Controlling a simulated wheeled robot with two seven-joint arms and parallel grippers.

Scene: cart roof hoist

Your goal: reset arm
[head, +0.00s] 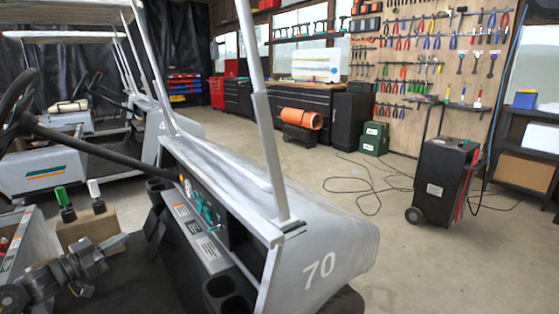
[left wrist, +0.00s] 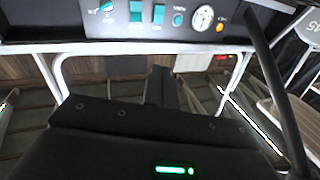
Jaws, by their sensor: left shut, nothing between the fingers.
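My left gripper (head: 118,242) is at the lower left of the head view, above the dark floor of the grey cart numbered 70 (head: 320,268). It is shut and empty, apart from the dashboard (head: 205,205). In the left wrist view, the dark fingers (left wrist: 164,88) are together in front of the black gripper body. The dashboard panel (left wrist: 120,30) crosses the top of that view, with teal switches, a round gauge (left wrist: 202,18) and an orange light (left wrist: 219,27). My right gripper is in neither view.
The cart's steering wheel (head: 18,98) and its dark column (head: 95,152) stand close to my left arm. A cardboard box (head: 88,226) is behind the gripper. A black wheeled charger (head: 443,180) stands on open floor at right, with cables (head: 360,183).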

